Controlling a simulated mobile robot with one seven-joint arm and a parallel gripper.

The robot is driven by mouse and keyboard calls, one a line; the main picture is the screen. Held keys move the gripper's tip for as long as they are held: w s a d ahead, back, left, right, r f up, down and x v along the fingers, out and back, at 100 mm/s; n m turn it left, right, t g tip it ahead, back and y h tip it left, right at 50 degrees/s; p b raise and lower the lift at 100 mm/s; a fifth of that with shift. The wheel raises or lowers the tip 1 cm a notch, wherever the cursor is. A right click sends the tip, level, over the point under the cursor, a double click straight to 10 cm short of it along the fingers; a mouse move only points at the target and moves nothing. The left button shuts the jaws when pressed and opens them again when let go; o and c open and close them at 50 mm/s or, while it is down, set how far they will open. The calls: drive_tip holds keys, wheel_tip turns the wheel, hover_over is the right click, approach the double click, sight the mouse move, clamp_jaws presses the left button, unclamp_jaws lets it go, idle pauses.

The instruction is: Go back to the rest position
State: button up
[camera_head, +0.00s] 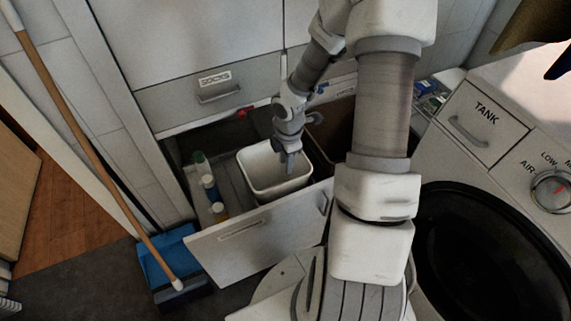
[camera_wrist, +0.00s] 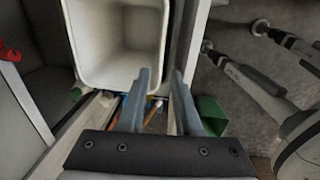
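My gripper (camera_head: 287,168) points down at the white bin (camera_head: 262,192) in the pulled-out drawer. Its fingers overlap the bin's opening in the head view; their exact height over it is unclear. In the wrist view my gripper's two fingers (camera_wrist: 161,78) stand apart with a gap between them and nothing held. The bin (camera_wrist: 82,84) shows there above the fingers, and its visible inside looks empty. My arm reaches down from the top of the head view and hides part of the drawer's right side.
The open drawer (camera_head: 262,248) juts forward, with bottles (camera_head: 209,187) left of the bin. A washing machine (camera_head: 512,190) stands right. A broom handle (camera_head: 95,160) leans left over a blue dustpan (camera_head: 172,258). A closed drawer labelled SOCKS (camera_head: 180,108) is behind.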

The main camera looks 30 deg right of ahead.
drive_tip(key=shift+r, duration=0.35)
idle(0.3)
